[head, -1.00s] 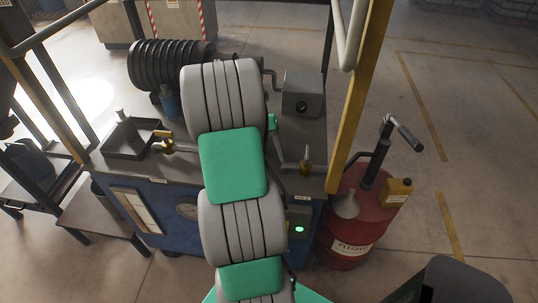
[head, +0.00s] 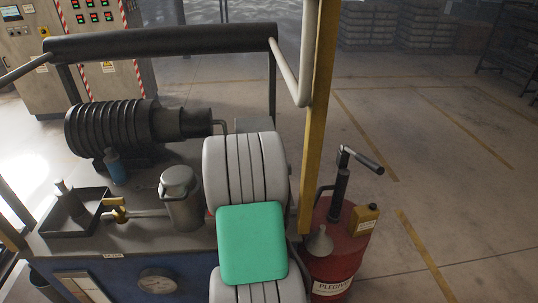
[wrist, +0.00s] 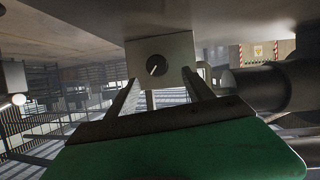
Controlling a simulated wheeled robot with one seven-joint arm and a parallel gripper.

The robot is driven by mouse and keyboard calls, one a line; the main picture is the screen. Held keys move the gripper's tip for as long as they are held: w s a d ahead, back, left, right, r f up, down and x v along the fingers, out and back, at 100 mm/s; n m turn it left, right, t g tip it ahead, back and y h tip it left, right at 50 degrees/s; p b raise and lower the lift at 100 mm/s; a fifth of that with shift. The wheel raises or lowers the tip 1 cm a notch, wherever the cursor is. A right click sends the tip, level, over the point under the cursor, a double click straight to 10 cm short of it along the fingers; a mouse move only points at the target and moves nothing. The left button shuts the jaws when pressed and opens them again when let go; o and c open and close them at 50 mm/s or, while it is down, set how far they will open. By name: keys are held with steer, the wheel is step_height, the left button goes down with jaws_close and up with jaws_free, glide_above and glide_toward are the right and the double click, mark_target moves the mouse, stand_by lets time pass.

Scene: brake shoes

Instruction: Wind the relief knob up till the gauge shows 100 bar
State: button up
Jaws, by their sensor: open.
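A grey box (wrist: 160,58) fills the middle of the wrist view, with a round black knob or dial (wrist: 157,70) with a white pointer mark on its face. The box top (head: 255,125) shows in the head view behind my arm, which hides the knob there. My gripper (wrist: 160,77) is open and empty; its two fingers point toward the box, one on each side of the knob, apparently short of touching it. A round gauge (head: 157,281) sits on the blue bench front, its reading too small to tell.
A ribbed black motor (head: 110,130), a metal canister (head: 180,198), a yellow-handled valve (head: 117,212) and a dark tray (head: 52,229) stand on the bench. A yellow post (head: 318,120) rises close right of my arm, with a red drum (head: 335,255) beyond.

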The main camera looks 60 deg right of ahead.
steer(key=p+x, duration=0.1)
steer(key=x, duration=0.6)
steer(key=shift+s+d, duration=0.1)
steer(key=shift+d, duration=0.1)
steer(key=shift+c, duration=0.3)
steer(key=c, duration=1.2)
steer(key=shift+d, duration=0.15)
jaws_close()
steer(key=shift+f, duration=0.1)
